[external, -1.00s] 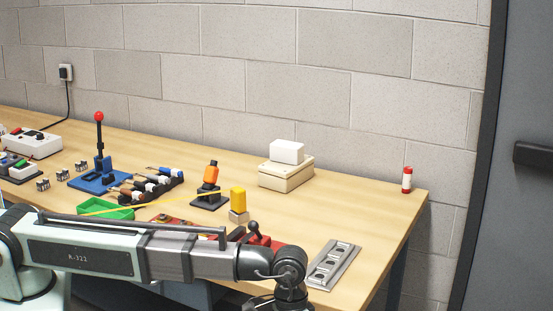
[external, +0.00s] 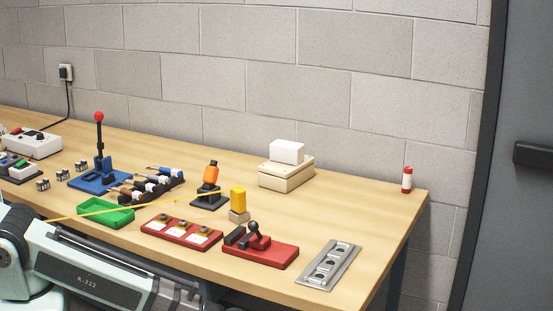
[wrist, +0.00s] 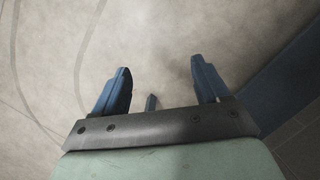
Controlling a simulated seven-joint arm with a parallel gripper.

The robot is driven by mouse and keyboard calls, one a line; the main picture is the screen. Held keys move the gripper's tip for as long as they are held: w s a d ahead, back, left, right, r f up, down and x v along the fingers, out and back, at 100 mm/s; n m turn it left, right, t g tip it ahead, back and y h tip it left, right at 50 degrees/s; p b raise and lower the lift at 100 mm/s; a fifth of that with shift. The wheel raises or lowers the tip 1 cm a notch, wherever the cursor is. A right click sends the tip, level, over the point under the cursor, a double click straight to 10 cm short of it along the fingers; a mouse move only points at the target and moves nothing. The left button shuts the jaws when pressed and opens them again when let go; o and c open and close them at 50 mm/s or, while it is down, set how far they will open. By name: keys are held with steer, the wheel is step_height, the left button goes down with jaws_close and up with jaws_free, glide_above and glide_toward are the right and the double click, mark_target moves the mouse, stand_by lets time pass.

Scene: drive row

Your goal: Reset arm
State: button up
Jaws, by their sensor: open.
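My gripper (wrist: 160,82) shows in the wrist view with its two blue fingers apart and nothing between them. It points at a grey, scuffed floor (wrist: 165,35). In the external view my gripper is out of frame; only part of my arm shows at the lower left, below the front edge of the table (external: 390,215).
On the table are a red base with a lever (external: 260,250), a red panel (external: 182,230), a grey metal plate (external: 330,265), a green tray (external: 105,212), a yellow block (external: 238,199), a blue stand (external: 100,175) and a beige box (external: 286,174). A blue surface (wrist: 285,75) lies right of my gripper.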

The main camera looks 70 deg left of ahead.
steer(key=s+a+f+g, duration=0.1)
steer(key=s+a+f, duration=0.2)
steer(key=s, duration=0.5)
steer(key=s+a+f+g, duration=0.1)
steer(key=s+a+f, duration=0.2)
steer(key=s, duration=0.5)
steer(key=s+a+f+g, duration=0.1)
steer(key=s+a+f, duration=0.3)
steer(key=s, duration=0.3)
steer(key=shift+s+f+m, duration=0.4)
steer(key=shift+f, duration=0.4)
